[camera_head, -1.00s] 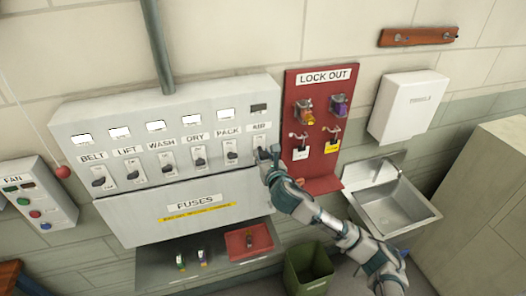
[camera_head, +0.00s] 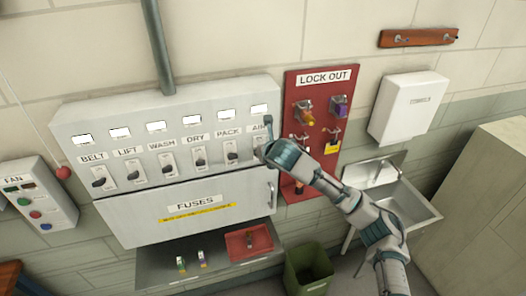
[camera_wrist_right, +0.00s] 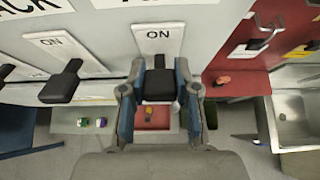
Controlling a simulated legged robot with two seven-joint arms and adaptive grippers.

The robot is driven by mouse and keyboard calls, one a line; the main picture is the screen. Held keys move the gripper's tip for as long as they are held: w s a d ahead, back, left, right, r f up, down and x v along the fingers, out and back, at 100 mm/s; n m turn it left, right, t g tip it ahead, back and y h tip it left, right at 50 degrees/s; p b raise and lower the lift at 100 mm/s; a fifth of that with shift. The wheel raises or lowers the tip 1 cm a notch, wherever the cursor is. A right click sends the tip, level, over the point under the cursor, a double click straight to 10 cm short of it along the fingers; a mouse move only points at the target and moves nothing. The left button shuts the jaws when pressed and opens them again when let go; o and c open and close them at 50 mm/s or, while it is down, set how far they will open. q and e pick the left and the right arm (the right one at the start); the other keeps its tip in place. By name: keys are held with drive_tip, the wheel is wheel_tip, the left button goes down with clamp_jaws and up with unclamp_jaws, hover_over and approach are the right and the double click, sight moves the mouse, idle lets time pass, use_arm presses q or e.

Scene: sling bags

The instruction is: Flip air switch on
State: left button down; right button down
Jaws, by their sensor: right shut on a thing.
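The AIR switch is the rightmost in a row on the grey panel. Its black handle (camera_wrist_right: 160,85) sits between the two fingers of my right gripper (camera_wrist_right: 159,75) in the right wrist view, with its plate reading ON above. My right gripper, also in the head view (camera_head: 267,132), is shut on this handle and hides most of it there. The small window above AIR (camera_head: 260,108) is lit white, like the other windows in the row. My left gripper is not in view.
The red LOCK OUT board (camera_head: 322,77) with hanging locks is just right of the panel, behind my right arm. A metal sink (camera_head: 425,212) and towel box (camera_head: 408,108) are further right. The fuse door (camera_head: 150,215) and a shelf with a red tray (camera_head: 262,236) are below.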

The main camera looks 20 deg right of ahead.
drive_tip(key=shift+r, duration=0.1)
drive_tip(key=c, duration=1.2)
unclamp_jaws()
drive_tip(key=o, duration=0.4)
drive_tip(key=shift+w, duration=0.15)
drive_tip(key=shift+c, duration=0.2)
drive_tip(key=shift+w, duration=0.1)
drive_tip(key=shift+s, duration=0.2)
drive_tip(key=v, duration=1.1)
drive_tip(key=shift+s+d, duration=0.1)
drive_tip(key=shift+s, duration=0.05)
